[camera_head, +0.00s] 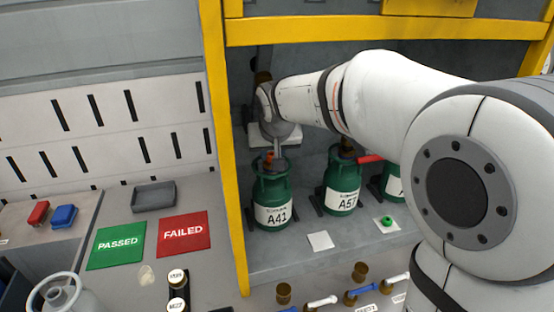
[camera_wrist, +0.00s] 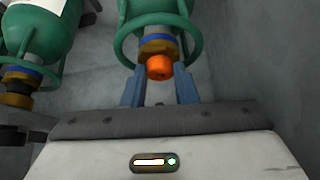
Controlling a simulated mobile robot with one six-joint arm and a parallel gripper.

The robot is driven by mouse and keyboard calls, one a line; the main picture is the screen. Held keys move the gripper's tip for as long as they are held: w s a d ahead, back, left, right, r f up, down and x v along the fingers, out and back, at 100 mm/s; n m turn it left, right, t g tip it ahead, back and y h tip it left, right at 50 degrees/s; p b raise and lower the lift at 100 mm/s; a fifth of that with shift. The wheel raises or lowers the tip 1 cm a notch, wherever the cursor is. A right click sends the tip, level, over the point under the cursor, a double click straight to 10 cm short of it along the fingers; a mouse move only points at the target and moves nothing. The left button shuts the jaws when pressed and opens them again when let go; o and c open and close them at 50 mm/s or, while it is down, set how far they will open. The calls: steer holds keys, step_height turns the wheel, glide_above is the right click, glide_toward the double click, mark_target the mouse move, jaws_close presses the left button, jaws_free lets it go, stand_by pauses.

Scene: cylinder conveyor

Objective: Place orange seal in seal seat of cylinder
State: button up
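The orange seal (camera_head: 269,156) is at the top of green cylinder A41 (camera_head: 273,196), which stands upright on the shelf. In the wrist view, the orange seal (camera_wrist: 159,67) appears at the end of the brass valve fitting (camera_wrist: 158,46), below a blue ring. I cannot tell how deeply it sits. The green cylinder and its collar (camera_wrist: 190,50) show behind it. My gripper (camera_wrist: 160,74) has its two fingers apart on either side of the seal, with small gaps visible. In the head view, my gripper (camera_head: 279,152) is over the cylinder's top, partly hiding the valve.
Cylinder A57 (camera_head: 342,190) stands to the right, with another green cylinder partly behind my arm. A yellow post (camera_head: 228,150) stands close left.

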steer(key=shift+o, duration=0.4)
steer(key=v, duration=0.4)
steer(key=shift+r, duration=0.1)
steer(key=s+d+b, duration=0.2)
steer(key=s, duration=1)
steer(key=s+d+f+m+g+h, duration=0.1)
steer(key=s+d+f+g, duration=0.3)
steer(key=s+d+f, duration=0.7)
steer(key=d+f, duration=0.1)
steer(key=d, duration=0.2)
steer(key=shift+d+f+m, duration=0.35)
steer(key=shift+f+m, duration=0.05)
step_height(320, 180, up, 5)
steer(key=p, duration=0.4)
steer(key=shift+s+p, duration=0.1)
steer(key=shift+p, duration=0.3)
